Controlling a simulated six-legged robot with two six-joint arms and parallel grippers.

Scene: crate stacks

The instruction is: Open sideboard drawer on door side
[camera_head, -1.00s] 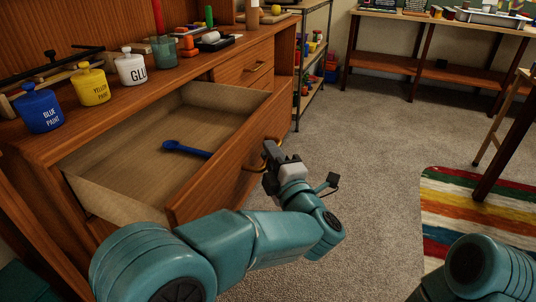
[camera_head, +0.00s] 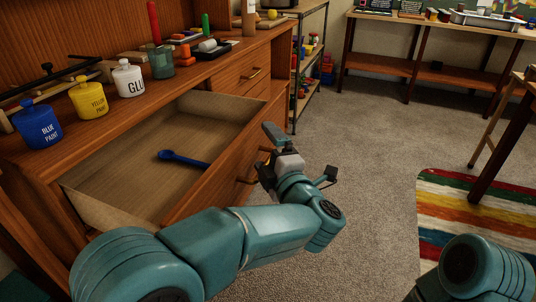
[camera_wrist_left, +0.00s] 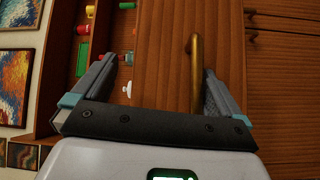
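The wooden sideboard (camera_head: 225,62) has its near drawer (camera_head: 140,150) pulled out, with a blue spoon (camera_head: 183,159) lying inside. A farther drawer (camera_head: 240,78) is closed, with a brass handle (camera_head: 252,73). My left gripper (camera_head: 268,150) is at the outer face of the open drawer's front, by its handle, which it partly hides in the head view. In the left wrist view the fingers of my gripper (camera_wrist_left: 158,70) are spread, and a brass handle (camera_wrist_left: 195,75) lies between them, close to the right finger. My right gripper is out of view.
Blue paint (camera_head: 38,125), yellow paint (camera_head: 89,98) and glue (camera_head: 129,79) bottles stand on the sideboard top. A wire shelf (camera_head: 313,60) stands beyond it. The carpet (camera_head: 370,140) right of the drawer is clear, up to a striped rug (camera_head: 450,215).

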